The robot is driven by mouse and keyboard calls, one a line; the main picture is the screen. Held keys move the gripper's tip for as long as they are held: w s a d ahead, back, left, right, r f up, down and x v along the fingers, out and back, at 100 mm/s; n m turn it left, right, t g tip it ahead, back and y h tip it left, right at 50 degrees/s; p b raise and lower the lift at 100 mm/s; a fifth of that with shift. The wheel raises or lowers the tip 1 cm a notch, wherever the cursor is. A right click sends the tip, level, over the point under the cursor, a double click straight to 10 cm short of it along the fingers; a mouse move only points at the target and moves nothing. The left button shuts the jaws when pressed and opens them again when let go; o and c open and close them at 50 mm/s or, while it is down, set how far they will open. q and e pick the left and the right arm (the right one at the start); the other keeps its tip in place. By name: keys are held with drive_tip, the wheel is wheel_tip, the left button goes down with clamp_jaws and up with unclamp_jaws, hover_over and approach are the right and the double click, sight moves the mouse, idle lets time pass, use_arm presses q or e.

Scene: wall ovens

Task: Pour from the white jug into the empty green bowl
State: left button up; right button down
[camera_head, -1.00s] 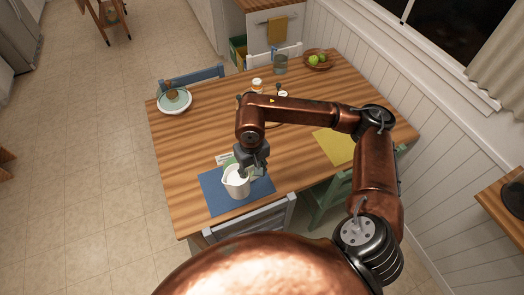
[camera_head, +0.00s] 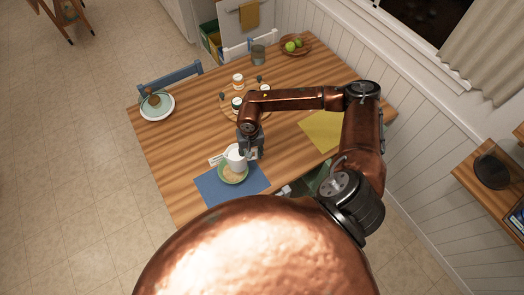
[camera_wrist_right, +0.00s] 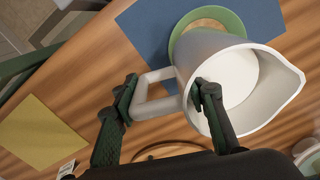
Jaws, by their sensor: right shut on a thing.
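The white jug (camera_head: 236,154) is held by its handle in my right gripper (camera_head: 250,150), at the far side of the green bowl (camera_head: 233,180). The bowl sits on the blue mat and shows a beige inside; I cannot tell if that is food. In the right wrist view the jug (camera_wrist_right: 190,52) shows its open top and spout, with white inside. The right gripper's fingers (camera_wrist_right: 165,97) are around the handle. The jug hides part of the bowl (camera_wrist_right: 232,20). I cannot tell how far the jug is tilted. My left gripper is not in view.
The blue mat (camera_head: 212,192) lies near the table's front edge. A round tray with several jars (camera_head: 238,82) stands behind my right arm. A pale green dish (camera_head: 157,106) is at the far left, a yellow mat (camera_head: 322,131) at right, a fruit bowl (camera_head: 297,46) at the back.

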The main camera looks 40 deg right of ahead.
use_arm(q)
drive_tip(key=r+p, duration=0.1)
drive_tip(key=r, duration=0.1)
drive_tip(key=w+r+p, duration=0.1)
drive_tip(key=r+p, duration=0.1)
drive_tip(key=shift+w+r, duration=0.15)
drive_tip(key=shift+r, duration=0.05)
use_arm(e)
drive_tip(key=d+g+h, duration=0.1)
drive_tip(key=h, duration=0.1)
drive_tip(key=s+d+g+h, duration=0.1)
drive_tip(key=d+h, duration=0.1)
drive_tip(key=h, duration=0.1)
drive_tip(key=s+d+m+g+h, duration=0.1)
drive_tip(key=g+h, duration=0.1)
drive_tip(key=shift+s+d+r+h, duration=0.1)
drive_tip(key=shift+d+r+h, duration=0.05)
drive_tip(key=shift+d+h, duration=0.25)
idle(1.0)
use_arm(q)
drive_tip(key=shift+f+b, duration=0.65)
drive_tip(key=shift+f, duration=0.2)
use_arm(e)
drive_tip(key=shift+a+r, duration=0.15)
drive_tip(key=shift+a, duration=0.05)
idle(4.2)
